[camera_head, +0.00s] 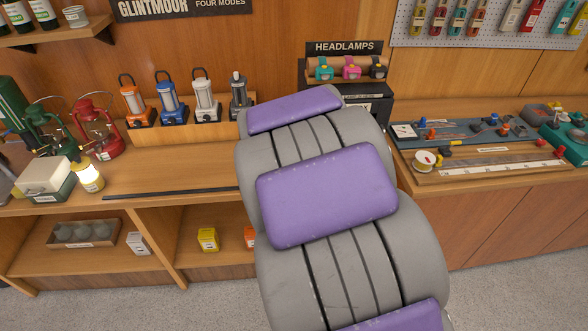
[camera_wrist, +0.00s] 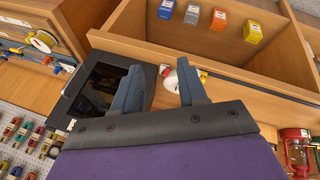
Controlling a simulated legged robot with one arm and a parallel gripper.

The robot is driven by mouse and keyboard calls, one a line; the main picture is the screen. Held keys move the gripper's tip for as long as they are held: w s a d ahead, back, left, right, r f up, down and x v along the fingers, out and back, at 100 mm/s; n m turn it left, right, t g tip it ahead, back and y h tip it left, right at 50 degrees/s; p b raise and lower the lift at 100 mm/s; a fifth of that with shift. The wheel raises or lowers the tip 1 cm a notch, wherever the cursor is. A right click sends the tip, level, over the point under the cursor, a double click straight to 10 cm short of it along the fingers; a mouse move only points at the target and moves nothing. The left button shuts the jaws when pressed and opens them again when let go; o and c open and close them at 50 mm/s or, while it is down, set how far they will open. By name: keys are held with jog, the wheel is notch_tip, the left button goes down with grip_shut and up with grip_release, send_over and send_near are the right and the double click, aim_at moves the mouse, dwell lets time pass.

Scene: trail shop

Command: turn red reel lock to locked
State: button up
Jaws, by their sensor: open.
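In the wrist view the reel (camera_wrist: 42,41) is at the upper left, off to the side of my gripper (camera_wrist: 160,88). My gripper is open, with its two dark fingers apart and nothing held between them. In the head view my arm hides the gripper.
A headlamp stand (camera_head: 350,75) is behind my arm. Several lanterns (camera_head: 200,100) stand on the counter to the left. A blue board of small fittings (camera_head: 465,131) lies behind the scale board. Open shelf bays (camera_wrist: 215,35) are below the counter.

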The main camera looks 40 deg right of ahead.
jog(key=w+d+f+n+t, duration=0.1)
jog(key=w+d+f+t, duration=0.15)
jog(key=d, duration=0.25)
jog(key=w+d+f+t+h+p, duration=0.1)
jog(key=w+d+f, duration=0.25)
jog(key=d, duration=0.25)
jog(key=w+d+f+n+t, duration=0.1)
jog(key=w+d+f+t, duration=0.1)
jog(key=d+f, duration=0.25)
notch_tip(320, 180, down, 9)
jog(key=s+t+y+p, duration=0.1)
jog(key=t+y, duration=0.3)
jog(key=t, duration=0.3)
jog(key=s+a+r+t, duration=0.1)
jog(key=s+a+t, duration=0.1)
jog(key=a+t, duration=0.15)
jog(key=shift+m+g, duration=0.4)
jog(key=w, duration=0.5)
jog(key=w+d, duration=0.1)
jog(key=w, duration=1)
jog(key=shift+d, duration=0.4)
jog(key=shift+w+d, duration=0.4)
jog(key=shift+w, duration=0.25)
